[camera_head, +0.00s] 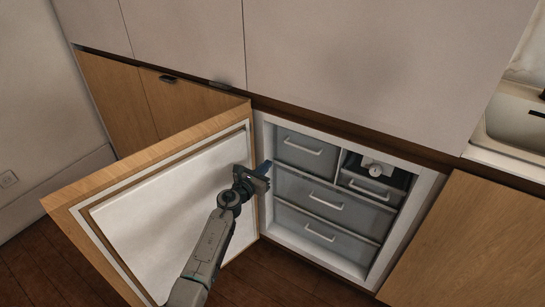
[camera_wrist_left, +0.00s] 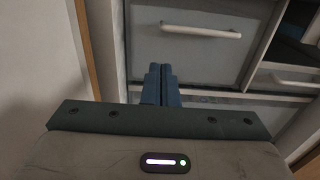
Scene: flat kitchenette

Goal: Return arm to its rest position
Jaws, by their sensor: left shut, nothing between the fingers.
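My left gripper (camera_head: 266,168) is in front of the open fridge cabinet, between the open door (camera_head: 160,200) and the drawers. Its blue fingers (camera_wrist_left: 161,84) are together and empty in the left wrist view. They point toward the front of the upper left drawer (camera_head: 300,151), whose white handle (camera_wrist_left: 200,30) shows above them. I cannot tell if the fingertips touch anything. My left arm (camera_head: 211,245) reaches up from the bottom of the head view. My right gripper is not in view.
The wood-fronted door stands swung out to the left, close beside my left arm. Inside the fridge are several grey drawers (camera_head: 320,200) with white handles and a dark compartment (camera_head: 385,168) at upper right. A sink (camera_head: 515,120) is at far right. Wooden floor (camera_head: 270,285) lies below.

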